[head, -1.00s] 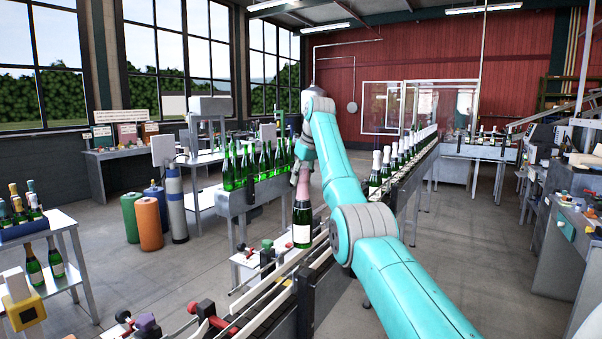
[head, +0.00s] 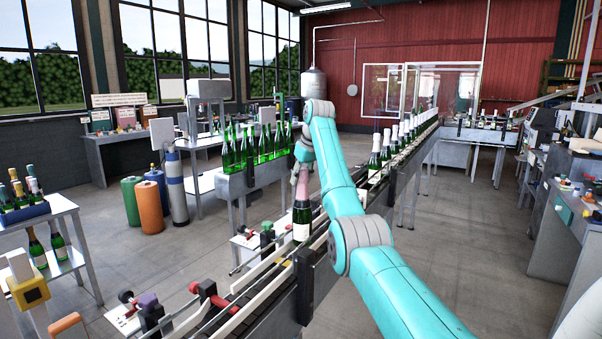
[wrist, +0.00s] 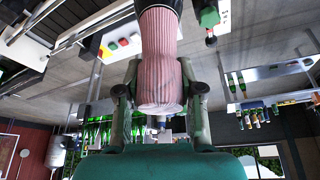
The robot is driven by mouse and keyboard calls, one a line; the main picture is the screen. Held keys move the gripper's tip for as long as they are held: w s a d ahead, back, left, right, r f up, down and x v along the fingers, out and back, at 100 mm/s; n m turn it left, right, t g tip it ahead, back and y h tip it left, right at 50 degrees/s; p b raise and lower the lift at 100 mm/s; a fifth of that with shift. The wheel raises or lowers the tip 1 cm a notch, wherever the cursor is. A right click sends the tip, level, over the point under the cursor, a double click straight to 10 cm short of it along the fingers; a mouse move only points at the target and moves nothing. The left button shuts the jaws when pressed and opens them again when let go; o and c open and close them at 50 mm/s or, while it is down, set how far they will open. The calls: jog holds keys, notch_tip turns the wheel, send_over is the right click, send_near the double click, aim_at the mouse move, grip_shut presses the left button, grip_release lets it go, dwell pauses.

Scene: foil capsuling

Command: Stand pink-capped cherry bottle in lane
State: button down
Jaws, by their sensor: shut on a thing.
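The pink-capped bottle (head: 301,217), dark with a white label, hangs upright from my gripper (head: 301,172) at the lane (head: 238,309) between the conveyor rails. I cannot tell whether its base touches the belt. In the wrist view, my gripper (wrist: 160,98) is shut around the pink ribbed foil cap (wrist: 160,55), one finger on each side. The bottle's lower part is out of the wrist view.
A row of white-capped bottles (head: 386,150) stands farther up the line on the right. Green bottles (head: 247,150) stand on a machine to the left. Red and black clamps (head: 206,292) sit along the near rail. A bottle table (head: 60,215) stands far left.

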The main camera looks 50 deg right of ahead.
aim_at(306, 175)
jog(key=shift+f, duration=2.6)
jog(key=c, duration=0.8)
grip_release()
jog(key=shift+o, duration=0.7)
jog(key=shift+f, duration=0.15)
jog(key=shift+v, duration=3.85)
